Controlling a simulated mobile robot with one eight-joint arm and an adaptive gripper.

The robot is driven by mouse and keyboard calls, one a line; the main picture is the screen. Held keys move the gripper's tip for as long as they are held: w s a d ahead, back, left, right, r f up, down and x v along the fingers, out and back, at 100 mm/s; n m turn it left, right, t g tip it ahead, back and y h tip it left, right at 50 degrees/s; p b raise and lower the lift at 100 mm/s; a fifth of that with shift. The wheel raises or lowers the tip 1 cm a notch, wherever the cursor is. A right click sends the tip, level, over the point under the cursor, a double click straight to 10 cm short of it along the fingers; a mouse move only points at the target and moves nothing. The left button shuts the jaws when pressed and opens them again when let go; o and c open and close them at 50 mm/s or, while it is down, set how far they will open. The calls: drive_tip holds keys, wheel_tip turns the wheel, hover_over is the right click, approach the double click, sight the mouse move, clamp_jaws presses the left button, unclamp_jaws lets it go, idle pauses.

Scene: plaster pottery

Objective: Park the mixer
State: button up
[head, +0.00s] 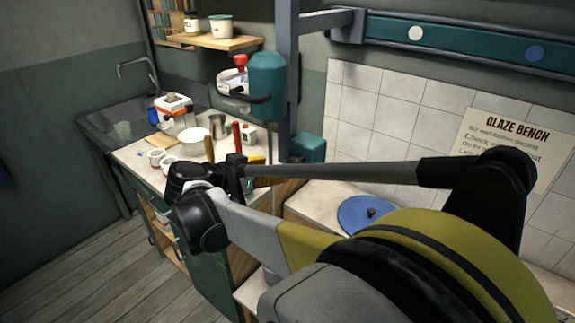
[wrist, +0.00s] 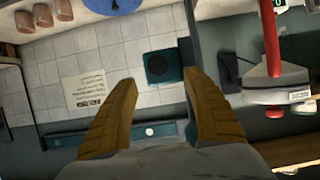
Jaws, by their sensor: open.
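The mixer (head: 267,77) appears to be the teal rounded body with a black handle, hanging beside a grey upright post (head: 288,60) in the head view. A thin shaft seems to run down below it, partly hidden by my arm. My gripper (head: 235,152) is in front of and below it, apart from it. In the wrist view my gripper (wrist: 160,78) has its two yellow-brown fingers spread with nothing between them. A teal box (wrist: 163,66) shows beyond the fingertips. I cannot clearly make out the mixer body in the wrist view.
A teal wall rail (head: 450,42) bears a white dot (head: 415,33) and a blue dot (head: 534,53). A blue disc (head: 367,215) lies on the bench below. A cluttered counter (head: 135,155) and a sink (head: 105,127) stand left. Floor (head: 90,270) is clear at lower left.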

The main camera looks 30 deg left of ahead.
drive_tip(key=v, duration=0.3)
idle(0.4)
drive_tip(key=w+d+g+h+b, duration=0.1)
drive_tip(key=w+d+g, duration=0.15)
drive_tip(key=d, duration=1.35)
drive_tip(key=w+d+g+h, duration=0.15)
drive_tip(key=w+d, duration=0.25)
drive_tip(key=d, duration=1.3)
drive_tip(key=s+d+f+g+y, duration=0.1)
drive_tip(key=s+d, duration=0.2)
drive_tip(key=d, duration=0.5)
drive_tip(key=s+d+g+y, duration=0.1)
drive_tip(key=s+d+g, duration=0.15)
drive_tip(key=d, duration=0.45)
drive_tip(key=s+d+f, duration=0.3)
drive_tip(key=s+d, duration=0.2)
drive_tip(key=s+d+f+t+y+b, duration=0.1)
drive_tip(key=s+d+f, duration=0.2)
drive_tip(key=s, duration=0.3)
drive_tip(key=shift+s+d+n+b, duration=0.3)
drive_tip(key=shift+d+n, duration=0.1)
drive_tip(key=shift+d, duration=0.5)
